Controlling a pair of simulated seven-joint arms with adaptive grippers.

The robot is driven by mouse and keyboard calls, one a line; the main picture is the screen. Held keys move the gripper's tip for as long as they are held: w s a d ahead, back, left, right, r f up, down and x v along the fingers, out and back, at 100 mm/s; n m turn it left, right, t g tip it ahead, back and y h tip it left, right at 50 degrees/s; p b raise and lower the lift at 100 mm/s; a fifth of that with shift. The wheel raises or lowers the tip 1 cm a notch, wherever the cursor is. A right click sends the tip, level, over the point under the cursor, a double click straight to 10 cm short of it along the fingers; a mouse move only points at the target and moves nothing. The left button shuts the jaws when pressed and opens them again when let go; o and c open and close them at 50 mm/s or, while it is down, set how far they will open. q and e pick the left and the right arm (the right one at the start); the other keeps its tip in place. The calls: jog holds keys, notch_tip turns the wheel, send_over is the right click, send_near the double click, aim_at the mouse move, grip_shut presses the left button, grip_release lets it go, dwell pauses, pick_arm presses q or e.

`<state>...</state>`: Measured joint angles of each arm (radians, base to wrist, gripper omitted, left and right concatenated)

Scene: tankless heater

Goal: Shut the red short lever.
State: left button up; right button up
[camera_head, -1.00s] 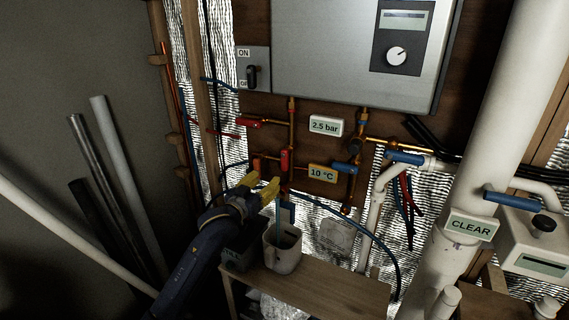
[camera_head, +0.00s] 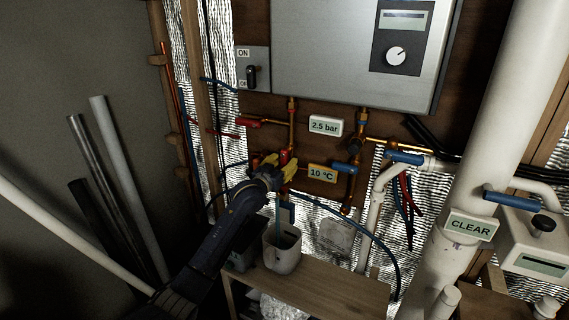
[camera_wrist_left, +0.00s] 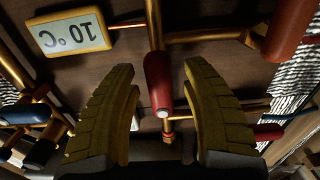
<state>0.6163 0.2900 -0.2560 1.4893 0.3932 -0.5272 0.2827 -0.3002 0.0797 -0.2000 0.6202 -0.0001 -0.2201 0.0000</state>
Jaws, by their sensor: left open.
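A short red lever (camera_head: 284,156) hangs upright on the copper pipe below the heater, left of the 10 °C label (camera_head: 322,173). My open left gripper (camera_head: 280,164) has its yellow fingers around it in the head view. In the left wrist view, the red lever (camera_wrist_left: 158,82) lies between the two fingers (camera_wrist_left: 158,75), with a gap on both sides. Its pale end faces the camera. Another red handle (camera_head: 248,122) lies level at the upper left. A further red part (camera_wrist_left: 290,30) shows at the wrist view's upper right. My right gripper is not in view.
A white bucket (camera_head: 282,252) stands below on a wooden bench (camera_head: 335,288). A blue-handled valve (camera_head: 346,168) is just right of the 10 °C label. The grey heater box (camera_head: 335,50) is above. Pipes lean at the left.

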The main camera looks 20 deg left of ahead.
pick_arm(q)
jog(key=shift+w, duration=0.15)
grip_shut()
dwell(0.4)
